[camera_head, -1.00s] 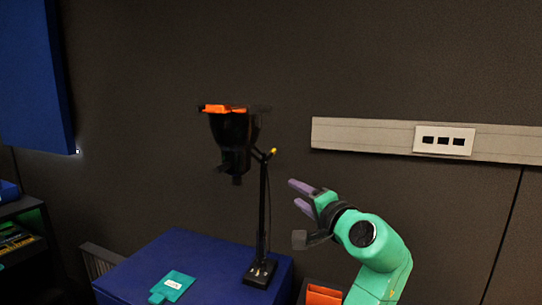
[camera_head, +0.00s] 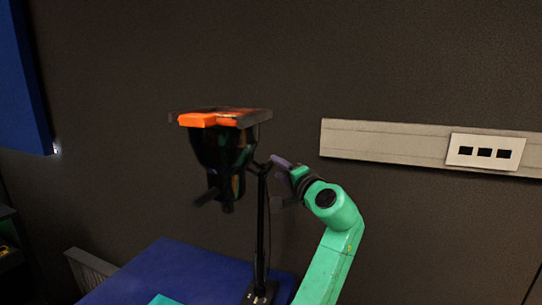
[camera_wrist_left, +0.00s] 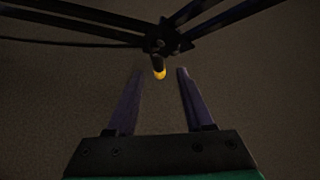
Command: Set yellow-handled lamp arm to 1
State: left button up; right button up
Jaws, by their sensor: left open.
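The black lamp stands on a slim upright post (camera_head: 261,222), with a joint near its top. A bulky dark head (camera_head: 222,155) with an orange part on top is left of the post. The yellow handle (camera_wrist_left: 159,73) shows in the left wrist view at the joint of several black bars. My left gripper (camera_head: 281,164) has purple fingers and is right beside the top of the post. In the left wrist view its fingers are apart, with the yellow tip centred between the fingertips and no visible contact. The handle is hidden in the head view. My right gripper is not seen.
The lamp base stands on a blue box top (camera_head: 185,268), with a teal piece (camera_head: 165,299) at its front edge. A grey rail (camera_head: 385,143) with a white socket plate (camera_head: 486,151) runs along the dark wall at right. A blue panel (camera_head: 18,90) hangs at left.

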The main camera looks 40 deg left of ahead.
aim_at(271, 164)
pick_arm(q)
jog(key=p+x, duration=0.1)
jog(key=x, duration=0.4)
jog(key=shift+w+a+f, duration=0.1)
jog(key=shift+w+a, duration=0.1)
jog(key=shift+a, duration=0.05)
jog(key=shift+s, duration=0.1)
jog(key=c, duration=0.7)
grip_shut()
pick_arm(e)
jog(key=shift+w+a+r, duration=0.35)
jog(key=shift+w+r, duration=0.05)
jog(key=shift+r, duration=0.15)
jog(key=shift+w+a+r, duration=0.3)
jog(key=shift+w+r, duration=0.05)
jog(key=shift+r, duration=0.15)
pick_arm(q)
jog(key=shift+f, duration=0.1)
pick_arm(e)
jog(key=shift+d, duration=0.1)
